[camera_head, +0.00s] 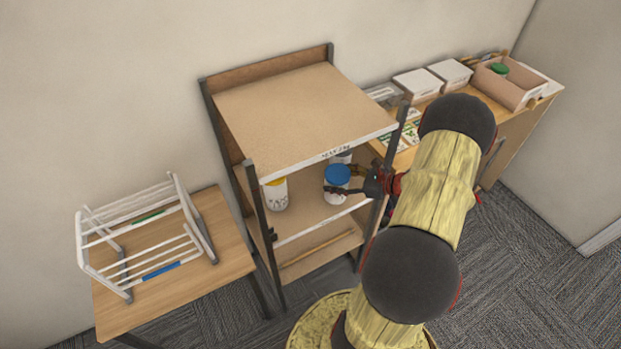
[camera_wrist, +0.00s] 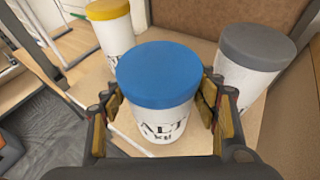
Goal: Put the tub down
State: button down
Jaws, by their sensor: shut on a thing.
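The tub is white with a blue lid (camera_wrist: 158,76) and dark lettering on its side. In the wrist view it sits between the two fingers of my gripper (camera_wrist: 160,112), which is shut on it. In the head view the blue-lidded tub (camera_head: 337,182) is at the front of the middle shelf (camera_head: 300,217), under the top board. My gripper (camera_head: 357,182) reaches in from the right. Whether the tub's base touches the shelf is hard to tell.
A yellow-lidded tub (camera_wrist: 112,30) stands behind on the left and a grey-lidded tub (camera_wrist: 252,62) behind on the right. The top board (camera_head: 300,110) and its posts frame the opening. A white rack (camera_head: 140,240) stands on a table at left.

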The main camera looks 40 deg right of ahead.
jog(key=shift+r+b+x, duration=0.15)
jog(key=shift+b+x, duration=0.45)
jog(key=shift+x, duration=1.95)
jog(key=shift+r+b+x, duration=0.1)
jog(key=shift+b+x, duration=0.45)
jog(key=shift+x, duration=1.95)
jog(key=shift+w+f, duration=0.15)
jog(key=c, duration=0.7)
grip_release()
jog(key=shift+o, duration=0.6)
jog(key=shift+s, duration=0.2)
jog(key=p+v, duration=0.2)
jog(key=v, duration=1)
jog(key=shift+w, duration=0.15)
